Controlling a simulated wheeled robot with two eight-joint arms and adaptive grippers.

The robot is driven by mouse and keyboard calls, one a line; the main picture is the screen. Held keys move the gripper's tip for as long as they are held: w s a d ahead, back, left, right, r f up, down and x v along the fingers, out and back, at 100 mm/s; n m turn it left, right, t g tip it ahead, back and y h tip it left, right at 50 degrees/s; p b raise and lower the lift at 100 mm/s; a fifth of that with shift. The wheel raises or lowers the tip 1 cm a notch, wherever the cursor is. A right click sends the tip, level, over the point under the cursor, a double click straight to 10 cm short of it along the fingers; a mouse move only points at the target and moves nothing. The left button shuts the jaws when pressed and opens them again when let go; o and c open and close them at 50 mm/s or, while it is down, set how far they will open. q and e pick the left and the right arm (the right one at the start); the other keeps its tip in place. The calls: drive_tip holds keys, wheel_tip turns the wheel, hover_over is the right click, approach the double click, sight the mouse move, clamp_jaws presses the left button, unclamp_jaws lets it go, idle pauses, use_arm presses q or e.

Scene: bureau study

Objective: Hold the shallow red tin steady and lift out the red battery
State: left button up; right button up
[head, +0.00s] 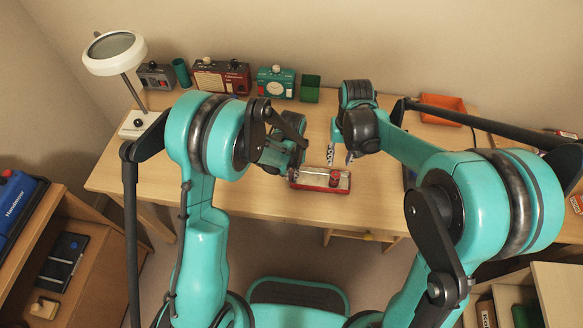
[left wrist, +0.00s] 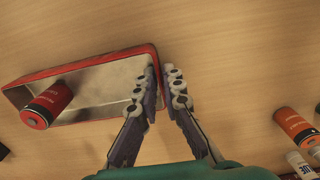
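The shallow red tin (head: 305,186) lies on the desk near its front edge; in the left wrist view its red rim (left wrist: 100,63) and grey metal inside show. The red battery (head: 335,177) is in the tin, near its right end; in the left wrist view it lies tilted against the tin's wall (left wrist: 47,104). My left gripper (left wrist: 162,72) is shut on the tin's end wall, one finger inside and one outside. In the head view it is at the tin's left end (head: 291,172). My right gripper (head: 340,158) is open and empty, above and behind the tin's right part.
Another red battery (left wrist: 296,127) and a white one (left wrist: 300,162) lie outside the tin. An orange tray (head: 442,108) stands back right. A lamp (head: 115,53) stands left.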

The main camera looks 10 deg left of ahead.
sight(336, 174)
idle(0.5)
drive_tip(key=m, duration=0.5)
drive_tip(key=shift+a, duration=0.15)
drive_tip(key=m, duration=0.4)
drive_tip(key=shift+s+a, duration=0.1)
drive_tip(key=m, duration=0.3)
drive_tip(key=shift+a+f+m, duration=0.1)
drive_tip(key=shift+f+m, duration=0.05)
drive_tip(key=shift+m, duration=0.15)
wheel_tip(336, 174, down, 7)
drive_tip(key=shift+r, duration=0.15)
drive_tip(key=f, duration=0.5)
drive_tip(key=shift+d+f, duration=0.1)
drive_tip(key=shift+d, duration=0.25)
